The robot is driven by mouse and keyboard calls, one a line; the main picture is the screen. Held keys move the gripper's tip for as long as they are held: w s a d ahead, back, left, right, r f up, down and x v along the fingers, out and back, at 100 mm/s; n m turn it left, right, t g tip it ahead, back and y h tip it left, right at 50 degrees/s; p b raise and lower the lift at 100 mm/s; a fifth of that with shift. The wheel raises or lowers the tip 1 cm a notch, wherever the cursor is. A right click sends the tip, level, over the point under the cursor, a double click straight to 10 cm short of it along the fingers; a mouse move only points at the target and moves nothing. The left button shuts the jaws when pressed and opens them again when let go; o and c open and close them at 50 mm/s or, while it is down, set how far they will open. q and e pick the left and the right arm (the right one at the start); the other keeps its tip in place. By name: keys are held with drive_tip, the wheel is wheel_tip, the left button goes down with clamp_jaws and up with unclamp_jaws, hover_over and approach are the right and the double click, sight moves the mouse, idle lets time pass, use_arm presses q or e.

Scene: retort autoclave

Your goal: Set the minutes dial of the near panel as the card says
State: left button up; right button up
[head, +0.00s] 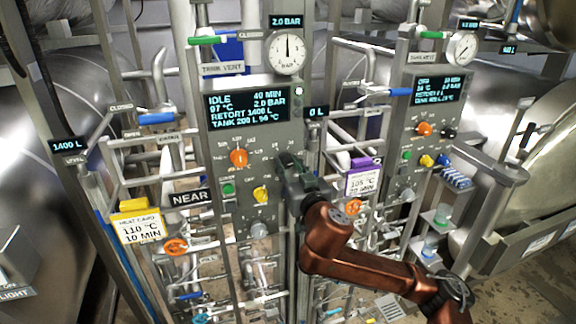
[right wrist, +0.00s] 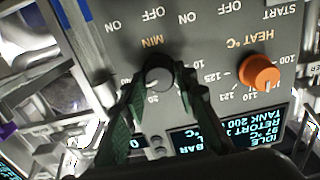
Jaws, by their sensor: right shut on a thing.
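The near panel (head: 215,130) carries a display (head: 246,104) reading IDLE, 40 MIN, 97 °C, 2.0 BAR. My right gripper (head: 289,166) is shut on the dial, a finger on either side, also in the right wrist view (right wrist: 156,88). A yellow heat card (head: 140,227) by the NEAR sign reads 110 °C, 10 MIN. My left gripper is not in view.
An orange heat dial (head: 238,157) sits beside the minutes dial. A green button (head: 228,188), yellow knob (head: 261,194) and grey knob (head: 258,229) are below. A purple-topped card (head: 362,182) hangs right of my gripper. A second panel (head: 438,120) stands further right.

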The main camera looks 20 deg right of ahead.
drive_tip(key=c, duration=0.4)
